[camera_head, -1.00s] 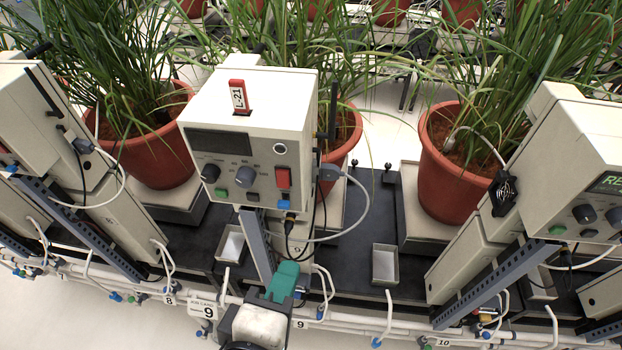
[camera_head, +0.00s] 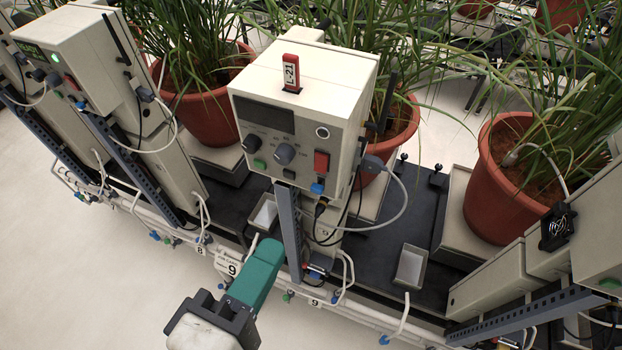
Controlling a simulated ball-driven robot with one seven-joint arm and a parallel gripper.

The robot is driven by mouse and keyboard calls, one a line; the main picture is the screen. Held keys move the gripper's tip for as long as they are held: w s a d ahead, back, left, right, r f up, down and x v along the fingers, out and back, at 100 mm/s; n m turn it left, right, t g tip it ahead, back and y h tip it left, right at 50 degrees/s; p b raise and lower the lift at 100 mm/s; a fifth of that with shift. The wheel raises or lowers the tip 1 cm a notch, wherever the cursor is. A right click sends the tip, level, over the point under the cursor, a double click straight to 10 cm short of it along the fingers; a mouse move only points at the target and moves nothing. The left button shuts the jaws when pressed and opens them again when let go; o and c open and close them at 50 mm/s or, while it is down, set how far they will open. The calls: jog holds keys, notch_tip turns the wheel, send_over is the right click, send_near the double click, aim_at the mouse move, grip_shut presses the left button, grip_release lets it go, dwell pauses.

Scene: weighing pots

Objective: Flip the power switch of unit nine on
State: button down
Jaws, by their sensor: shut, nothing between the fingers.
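Unit nine (camera_head: 310,90) is the cream control box in the middle, with a red L-21 tag on top and a 9 sign (camera_head: 231,268) below it. Its front shows a dark, unlit display (camera_head: 264,116), two main knobs, a green button and a red rocker switch (camera_head: 321,161) at the right, with a blue button under it. I cannot tell the switch's position. My gripper (camera_head: 264,252), with green fingers, is shut and empty. In the picture it is below and left of the front panel, apart from the switch.
A grey slotted upright (camera_head: 289,230) stands under the box, close to my gripper. A grey cable (camera_head: 392,222) loops out at the box's right side. White pipes with blue valves run along the front. A neighbouring unit (camera_head: 85,50) at left has a lit green display. Open floor lies at lower left.

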aim_at(320, 171)
jog(key=p+x, duration=0.2)
jog(key=x, duration=1)
jog(key=shift+p, duration=0.4)
jog(key=shift+w+d, duration=0.1)
jog(key=shift+w, duration=0.1)
jog(key=b, duration=0.1)
jog(key=f+t+b, duration=0.1)
jog(key=shift+w+d+b, duration=0.2)
jog(key=shift+w+b, duration=0.1)
jog(key=shift+b, duration=0.05)
jog(key=shift+a+r, duration=0.1)
jog(key=shift+r, duration=0.25)
jog(key=shift+f, duration=0.1)
